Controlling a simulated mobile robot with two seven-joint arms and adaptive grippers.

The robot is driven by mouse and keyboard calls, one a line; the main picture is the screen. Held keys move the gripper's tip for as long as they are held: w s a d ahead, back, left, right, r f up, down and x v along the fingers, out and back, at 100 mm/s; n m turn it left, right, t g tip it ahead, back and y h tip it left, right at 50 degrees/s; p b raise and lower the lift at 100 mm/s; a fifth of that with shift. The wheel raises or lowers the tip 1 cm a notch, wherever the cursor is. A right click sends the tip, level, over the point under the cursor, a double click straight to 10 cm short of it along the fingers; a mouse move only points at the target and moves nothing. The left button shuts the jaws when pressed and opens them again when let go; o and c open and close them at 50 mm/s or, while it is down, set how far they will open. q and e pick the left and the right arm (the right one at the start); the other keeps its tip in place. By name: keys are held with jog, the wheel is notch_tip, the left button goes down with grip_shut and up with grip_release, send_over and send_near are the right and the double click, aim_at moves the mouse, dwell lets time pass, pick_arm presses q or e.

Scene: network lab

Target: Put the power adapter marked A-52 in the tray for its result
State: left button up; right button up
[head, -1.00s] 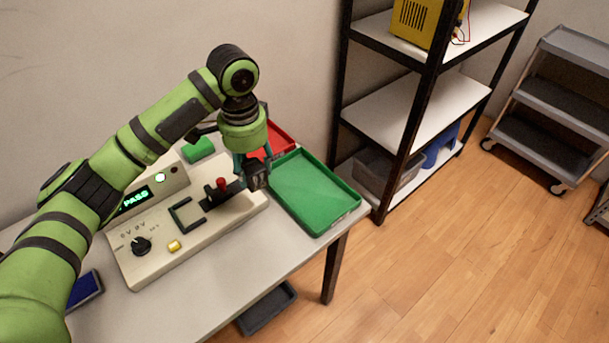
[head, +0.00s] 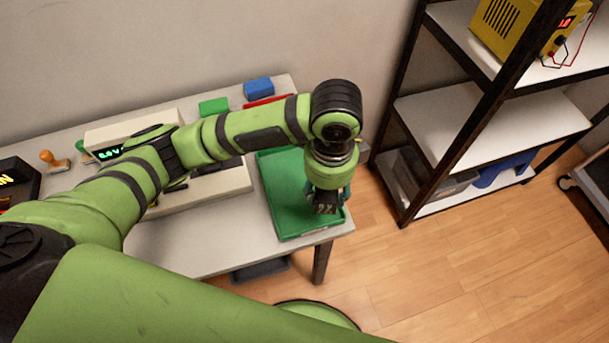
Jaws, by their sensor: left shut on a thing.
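My left gripper (head: 327,192) is shut on a small dark power adapter (head: 326,208) and holds it over the right part of the green tray (head: 285,213). Whether the adapter touches the tray floor I cannot tell. The mark on the adapter is too small to read. The tester (head: 222,183) stands left of the green tray, partly hidden behind my left arm, with a lit green display (head: 109,154). Only a strip of the red tray (head: 266,101) shows behind my arm. My right gripper is not in view.
A green block (head: 213,106) and a blue block (head: 258,87) lie at the back of the table (head: 190,247).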

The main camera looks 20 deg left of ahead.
pick_arm(q)
jog(key=w+a+f, duration=0.4)
jog(key=a, duration=0.1)
jog(key=w+a+f, duration=0.1)
jog(key=w+a, duration=0.1)
jog(key=shift+w+a+f+p, duration=0.3)
jog(key=shift+f+p, duration=0.05)
jog(key=shift+f, duration=0.05)
jog(key=shift+w+a+f, duration=0.1)
jog(key=shift+f, duration=0.1)
jog(key=shift+f+p, duration=0.3)
jog(key=shift+f, duration=1.65)
jog(key=shift+f, duration=0.1)
jog(key=o, duration=1.3)
jog(key=shift+c, duration=0.2)
notch_tip(320, 180, up, 12)
jog(key=b, duration=0.1)
